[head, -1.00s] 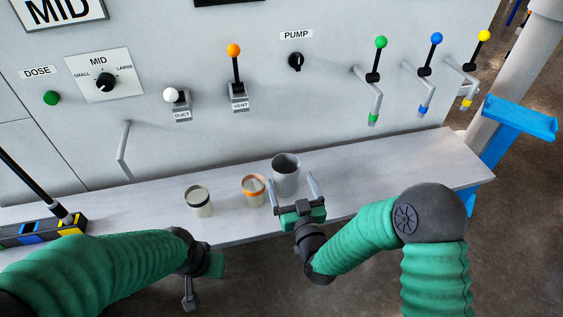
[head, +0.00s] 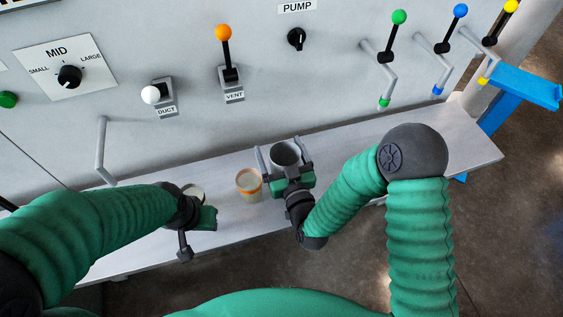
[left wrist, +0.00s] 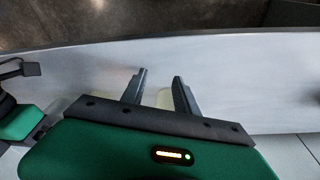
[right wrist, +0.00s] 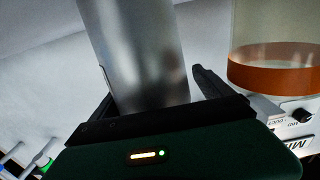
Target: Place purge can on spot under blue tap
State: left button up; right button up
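The purge can appears to be the plain grey metal can (head: 286,154) on the counter; it also fills the middle of the right wrist view (right wrist: 137,45). My right gripper (head: 284,165) has its fingers on either side of the can. A gap shows between the can and one finger in the right wrist view, so it is open around it. The blue tap (head: 438,89) is on the wall to the right, above the counter; no marked spot is visible below it. My left gripper (left wrist: 160,76) is open over a pale cup, its fingertips apart.
An orange-banded cup (head: 249,185) stands just left of the can. A dark-rimmed cup (head: 194,191) is partly hidden by my left arm. The green tap (head: 384,101) and yellow tap (head: 484,80) flank the blue one. The counter (head: 355,142) right of the can is clear.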

jog(key=shift+s+d+r, duration=0.25)
jog(key=shift+s, duration=0.2)
jog(key=shift+c, duration=1.1)
jog(key=shift+d, duration=0.25)
jog(key=shift+c, duration=1.2)
jog(key=shift+w+d+f, duration=0.35)
jog(key=shift+w+d, duration=0.05)
jog(key=shift+w, duration=0.15)
jog(key=c, duration=0.7)
jog(key=shift+s+a+r, duration=0.1)
jog(key=shift+s+a, duration=0.15)
jog(key=shift+a, duration=0.3)
grip_shut()
jog(key=shift+w+d, duration=0.1)
